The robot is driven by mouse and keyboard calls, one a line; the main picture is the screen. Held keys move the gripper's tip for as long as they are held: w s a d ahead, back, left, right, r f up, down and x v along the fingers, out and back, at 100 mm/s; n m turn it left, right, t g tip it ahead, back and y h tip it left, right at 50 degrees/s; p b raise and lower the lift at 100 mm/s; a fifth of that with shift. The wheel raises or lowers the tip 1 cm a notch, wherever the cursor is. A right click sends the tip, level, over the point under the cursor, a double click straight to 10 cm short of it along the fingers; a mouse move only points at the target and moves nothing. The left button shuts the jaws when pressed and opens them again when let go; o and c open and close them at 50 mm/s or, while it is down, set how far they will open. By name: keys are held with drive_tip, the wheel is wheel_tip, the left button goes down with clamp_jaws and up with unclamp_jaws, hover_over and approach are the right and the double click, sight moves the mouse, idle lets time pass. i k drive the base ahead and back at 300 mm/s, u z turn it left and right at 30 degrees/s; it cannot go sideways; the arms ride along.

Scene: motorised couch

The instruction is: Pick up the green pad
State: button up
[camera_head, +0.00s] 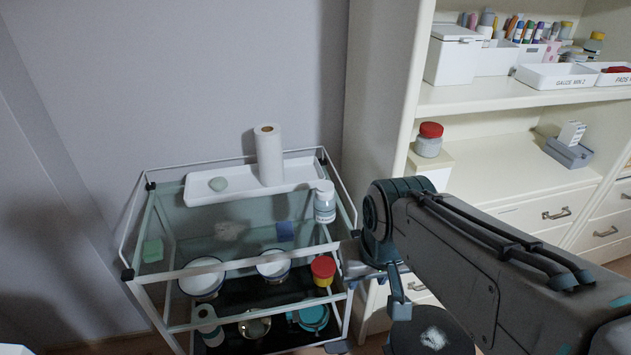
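A small green pad (152,250) sits at the left side of the white-framed glass cart, near its left front corner. It looks like a light green block and is seen through or just behind the frame bars. My gripper (388,290) is at the right of the cart, below the bend of my arm, well apart from the pad. It is small and partly hidden by my arm, so I cannot tell whether its fingers are open or shut.
White shelving (480,98) stands at right. Floor left of the cart looks clear.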

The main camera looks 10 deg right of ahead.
sight(152, 250)
drive_tip(key=u, duration=1.3)
